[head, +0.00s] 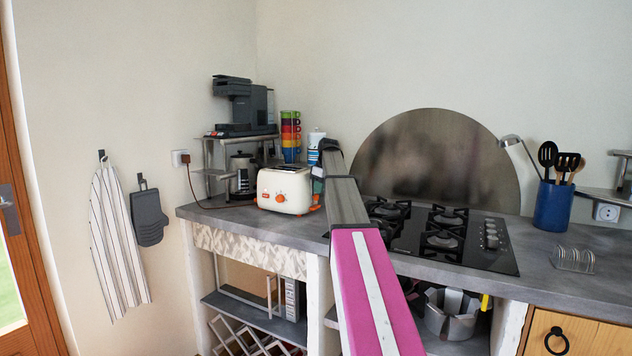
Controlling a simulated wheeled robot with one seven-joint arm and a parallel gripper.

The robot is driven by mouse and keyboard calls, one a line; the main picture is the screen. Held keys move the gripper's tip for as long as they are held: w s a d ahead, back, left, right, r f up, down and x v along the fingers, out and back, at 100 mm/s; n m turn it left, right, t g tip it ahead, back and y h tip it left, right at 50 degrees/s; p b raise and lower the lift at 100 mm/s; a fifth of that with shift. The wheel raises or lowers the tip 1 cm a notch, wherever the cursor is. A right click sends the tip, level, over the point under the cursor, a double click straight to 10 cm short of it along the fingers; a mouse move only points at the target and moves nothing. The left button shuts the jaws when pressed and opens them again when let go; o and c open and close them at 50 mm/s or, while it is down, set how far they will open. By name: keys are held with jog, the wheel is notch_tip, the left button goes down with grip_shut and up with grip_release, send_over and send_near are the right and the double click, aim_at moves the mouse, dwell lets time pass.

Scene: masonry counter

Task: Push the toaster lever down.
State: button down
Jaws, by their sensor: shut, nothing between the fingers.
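The cream toaster (285,191) stands on the grey counter in the head view, left of the hob. It has an orange dial on its front and orange parts low at its right end. I cannot tell its lever clearly at this size. My arm reaches from the bottom of the view to just right of the toaster. My gripper (318,178) is small and partly hidden at the arm's far end, close to the toaster's right end. It is shut and empty. I cannot tell whether it touches the toaster.
A small metal shelf behind the toaster holds a dark coffee machine (243,104), with a glass pot (243,175) below. Coloured stacked cups (290,136) stand behind. The black hob (440,234) lies to the right. Bare counter (222,214) shows at left.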

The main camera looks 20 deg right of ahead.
jog(key=shift+s+d+r, duration=0.25)
jog(key=shift+s+d, duration=0.2)
jog(key=shift+s, duration=0.05)
jog(key=shift+s+d+r, duration=0.2)
jog(key=shift+s+d, duration=0.25)
jog(key=shift+r, duration=0.1)
jog(key=v, duration=1)
jog(key=shift+r, duration=0.3)
